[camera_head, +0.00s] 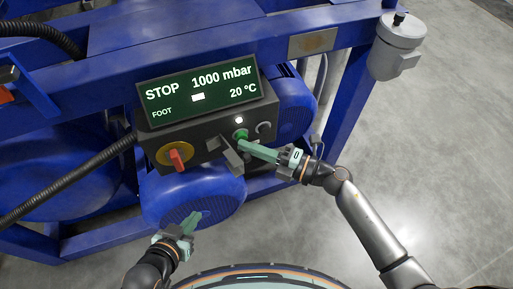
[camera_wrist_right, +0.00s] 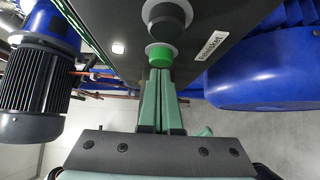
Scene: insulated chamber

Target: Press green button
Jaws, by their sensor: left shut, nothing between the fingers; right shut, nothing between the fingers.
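The green button (camera_head: 240,134) is on the dark control box (camera_head: 200,138), below the display. It also shows in the right wrist view (camera_wrist_right: 161,54), just beyond my fingertips. My right gripper (camera_head: 242,145) is shut and empty, its green fingers pointing at the button. In the right wrist view its closed fingertips (camera_wrist_right: 160,72) meet the button's lower edge; I cannot tell whether they touch or press it. My left gripper (camera_head: 194,218) is shut and empty, low in front of the blue motor, away from the box.
The display (camera_head: 201,90) reads STOP, 1000 mbar, 20 °C. A red switch on yellow (camera_head: 175,156) and a grey lever (camera_head: 230,156) sit on the box. A round dark knob (camera_wrist_right: 166,14) is beyond the button. Blue frame beams surround the box; floor at right is clear.

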